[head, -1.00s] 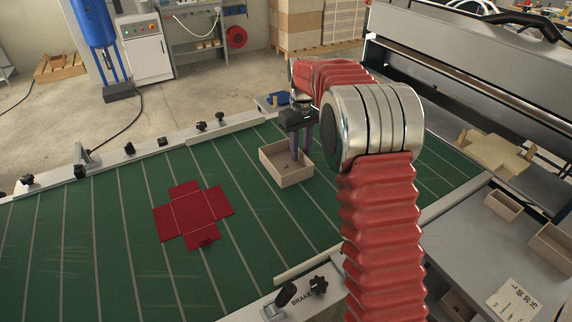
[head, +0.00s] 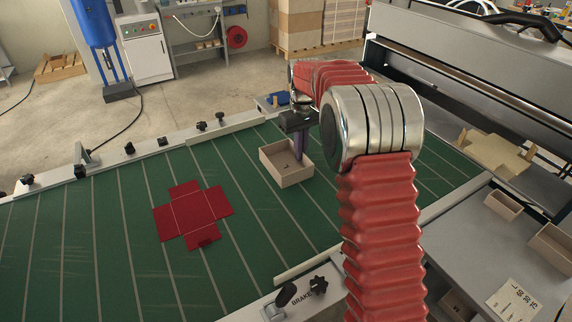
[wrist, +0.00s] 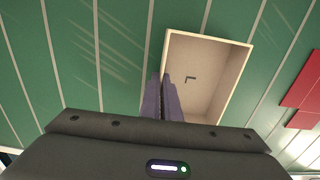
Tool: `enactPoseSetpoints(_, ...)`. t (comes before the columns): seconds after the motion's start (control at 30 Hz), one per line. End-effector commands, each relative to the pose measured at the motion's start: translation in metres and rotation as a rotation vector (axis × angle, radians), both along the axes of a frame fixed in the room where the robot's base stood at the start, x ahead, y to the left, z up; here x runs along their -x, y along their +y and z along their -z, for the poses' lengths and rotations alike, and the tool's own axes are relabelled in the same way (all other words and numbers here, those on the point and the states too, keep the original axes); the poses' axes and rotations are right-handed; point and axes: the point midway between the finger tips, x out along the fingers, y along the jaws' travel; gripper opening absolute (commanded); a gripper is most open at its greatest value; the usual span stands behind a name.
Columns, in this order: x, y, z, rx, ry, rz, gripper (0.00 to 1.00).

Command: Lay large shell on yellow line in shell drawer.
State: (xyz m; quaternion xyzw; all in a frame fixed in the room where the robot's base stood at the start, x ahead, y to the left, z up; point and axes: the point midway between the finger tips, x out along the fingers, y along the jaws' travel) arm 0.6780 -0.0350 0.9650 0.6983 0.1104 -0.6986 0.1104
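An open, pale cardboard box, seemingly the large shell (head: 284,176), stands upright on the green belt right of the red blank. It fills the upper middle of the wrist view (wrist: 213,41), with a small dark corner mark on its floor. My gripper (head: 300,157) points down at the box's far right side. In the wrist view its purple fingers (wrist: 163,82) are close together at one wall, one on either side of it, and look shut on it. My arm hides part of the belt. I cannot make out a yellow line or clearly identify the shell drawer.
A flat red cross-shaped blank (head: 194,214) lies on the striped green belt (head: 85,255). Smaller boxes (head: 503,205) and a printed card (head: 514,300) sit on the grey surface at right. A brake lever (head: 286,294) stands at the front rail.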

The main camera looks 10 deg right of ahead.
Motion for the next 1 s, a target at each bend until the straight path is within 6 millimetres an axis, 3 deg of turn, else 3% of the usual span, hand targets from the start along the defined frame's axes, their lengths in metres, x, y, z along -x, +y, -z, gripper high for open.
enactPoseSetpoints(0.57,0.000,0.000,-0.002,0.000,-0.001,0.000,0.00)
enactPoseSetpoints(1.0,-0.001,0.000,-0.036,0.000,-0.002,0.000,0.00)
